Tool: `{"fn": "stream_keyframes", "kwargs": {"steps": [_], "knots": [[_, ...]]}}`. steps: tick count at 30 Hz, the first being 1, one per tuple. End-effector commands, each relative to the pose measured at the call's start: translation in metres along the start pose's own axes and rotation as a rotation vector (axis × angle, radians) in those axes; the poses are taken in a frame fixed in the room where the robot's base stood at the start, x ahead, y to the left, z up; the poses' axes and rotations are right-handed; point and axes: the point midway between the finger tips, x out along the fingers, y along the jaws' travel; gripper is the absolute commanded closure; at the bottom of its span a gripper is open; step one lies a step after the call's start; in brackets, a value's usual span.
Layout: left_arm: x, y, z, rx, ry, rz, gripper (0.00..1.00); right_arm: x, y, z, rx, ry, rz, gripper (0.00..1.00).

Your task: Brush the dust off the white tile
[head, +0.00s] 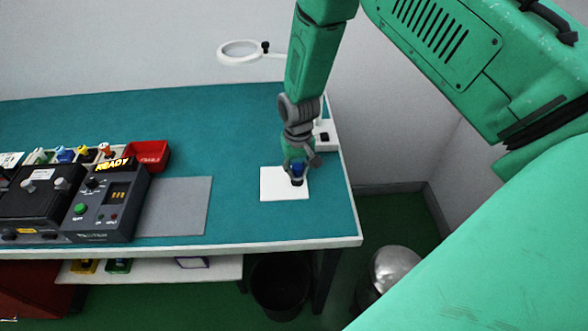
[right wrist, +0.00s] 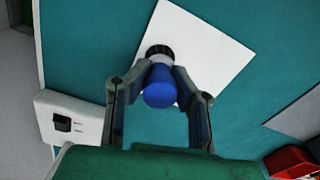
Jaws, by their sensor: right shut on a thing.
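The white tile (head: 275,184) lies flat on the teal bench near its right end. It also fills the upper middle of the right wrist view (right wrist: 207,40). My right gripper (head: 297,170) is above the tile's right side, pointing down. It is shut on a brush with a blue handle (right wrist: 159,87). The brush's dark bristles (right wrist: 158,51) are over the tile near one edge; I cannot tell whether they touch it. No dust is clear on the part of the tile that shows. My left gripper is in neither view.
A white box with a black switch (head: 324,135) stands just behind the tile. A grey mat (head: 180,206) lies to the left, beside a tester reading READY (head: 112,200). A red bin (head: 148,154) and a ring magnifier (head: 241,50) are farther back.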

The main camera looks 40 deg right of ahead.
Motion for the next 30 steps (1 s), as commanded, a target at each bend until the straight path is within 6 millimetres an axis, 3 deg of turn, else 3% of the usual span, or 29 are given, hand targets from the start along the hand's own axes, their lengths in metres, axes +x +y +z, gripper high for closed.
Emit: {"fn": "stream_keyframes", "kwargs": {"steps": [8,18,30], "knots": [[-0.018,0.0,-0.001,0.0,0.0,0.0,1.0,-0.022,0.001,0.002,0.0,-0.003,0.001,1.0],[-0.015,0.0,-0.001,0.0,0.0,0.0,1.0,-0.053,0.0,0.001,0.0,0.0,0.0,1.0],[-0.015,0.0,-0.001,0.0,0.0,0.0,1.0,-0.06,0.0,0.001,0.0,-0.002,0.001,1.0]]}}
